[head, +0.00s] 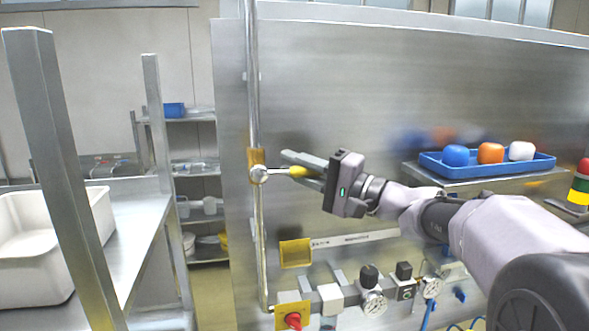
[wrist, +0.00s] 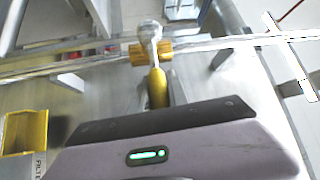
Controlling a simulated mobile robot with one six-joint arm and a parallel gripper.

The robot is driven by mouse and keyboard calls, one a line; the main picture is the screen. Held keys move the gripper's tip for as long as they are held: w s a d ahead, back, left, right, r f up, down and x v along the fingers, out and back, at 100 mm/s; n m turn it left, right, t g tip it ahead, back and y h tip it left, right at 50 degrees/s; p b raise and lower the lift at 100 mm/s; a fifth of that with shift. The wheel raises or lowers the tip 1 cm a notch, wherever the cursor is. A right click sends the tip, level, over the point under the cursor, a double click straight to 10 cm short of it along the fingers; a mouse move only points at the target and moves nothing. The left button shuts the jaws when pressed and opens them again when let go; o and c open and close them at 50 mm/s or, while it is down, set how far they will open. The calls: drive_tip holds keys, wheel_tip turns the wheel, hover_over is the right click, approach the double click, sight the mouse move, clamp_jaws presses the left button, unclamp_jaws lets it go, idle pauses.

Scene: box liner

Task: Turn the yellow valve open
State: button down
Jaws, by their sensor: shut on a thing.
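The yellow valve (head: 257,157) sits on an upright metal pipe fixed to the steel panel. It also shows in the wrist view (wrist: 137,54). Its lever has a silver hub (head: 259,174) and a yellow grip (head: 299,171), also seen in the wrist view (wrist: 157,88). The lever points right, roughly square across the pipe. My gripper (head: 303,169) reaches in from the right and is shut on the yellow grip, with a finger on either side of it. The far end of the grip is hidden by the gripper body.
A blue tray (head: 487,164) with blue, orange and white pieces sits on a shelf at right. A steel rack with a white bin (head: 35,250) stands at left.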

wheel_tip(320, 180, down, 6)
drive_tip(key=a+m+t+b, duration=0.2)
drive_tip(key=m+t+b, duration=0.8)
drive_tip(key=b, duration=0.8)
drive_tip(key=shift+s+a+m, duration=0.15)
drive_tip(key=shift+s+m, duration=0.2)
drive_tip(key=shift+m, duration=1.15)
drive_tip(key=shift+r+h, duration=0.15)
drive_tip(key=shift+h, duration=0.15)
drive_tip(key=c, duration=1.3)
unclamp_jaws()
